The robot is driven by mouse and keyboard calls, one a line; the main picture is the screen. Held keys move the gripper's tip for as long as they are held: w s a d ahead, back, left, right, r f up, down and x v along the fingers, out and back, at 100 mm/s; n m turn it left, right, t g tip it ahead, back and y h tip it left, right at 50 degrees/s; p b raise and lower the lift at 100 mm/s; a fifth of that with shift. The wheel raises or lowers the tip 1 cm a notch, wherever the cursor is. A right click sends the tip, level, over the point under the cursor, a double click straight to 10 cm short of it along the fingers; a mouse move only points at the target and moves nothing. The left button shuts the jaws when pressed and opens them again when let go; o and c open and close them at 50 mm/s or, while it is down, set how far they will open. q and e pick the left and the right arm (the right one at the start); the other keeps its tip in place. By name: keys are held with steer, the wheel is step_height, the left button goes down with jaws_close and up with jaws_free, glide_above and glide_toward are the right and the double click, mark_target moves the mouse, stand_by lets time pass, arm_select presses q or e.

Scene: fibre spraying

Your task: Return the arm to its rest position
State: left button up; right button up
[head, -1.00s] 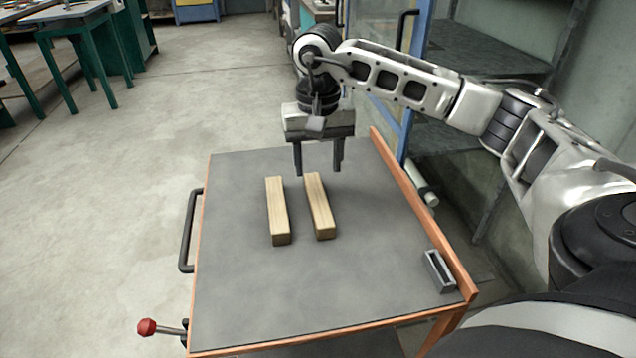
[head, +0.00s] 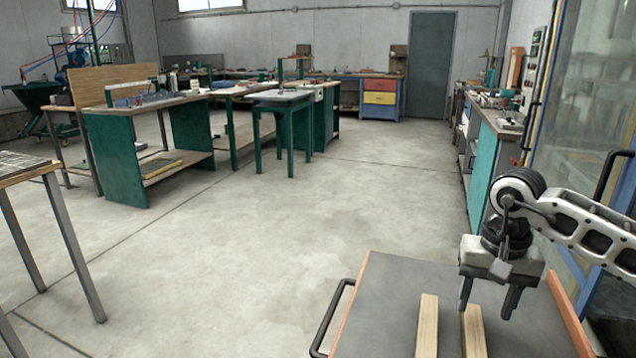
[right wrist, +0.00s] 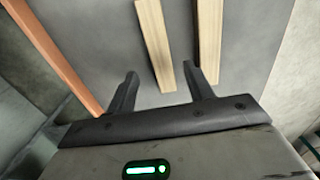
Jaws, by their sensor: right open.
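My right gripper (head: 490,299) is open and empty. It hangs above the grey top of the cart (head: 385,310), with its fingers pointing down over the far end of two pale wooden blocks. The left block (head: 427,325) and the right block (head: 473,330) lie side by side on the cart, apart from each other. In the right wrist view the open fingers (right wrist: 160,82) show with one block (right wrist: 156,45) between them in the picture and the other block (right wrist: 209,40) beside it. My left gripper is not in view.
The cart has an orange raised edge (head: 568,318) on the right and a black handle (head: 328,320) on the left. A glass-panelled blue frame (head: 585,120) stands right of my arm. Green workbenches (head: 130,150) stand at the back left. The floor (head: 270,230) between is clear.

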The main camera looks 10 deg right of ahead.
mark_target(475, 334)
step_height(475, 334, down, 9)
steer(key=shift+b, duration=0.3)
step_height(475, 334, up, 4)
steer(key=shift+f, duration=0.25)
steer(key=shift+s+a+r, duration=0.15)
steer(key=shift+s+r, duration=0.05)
steer(key=shift+r, duration=0.45)
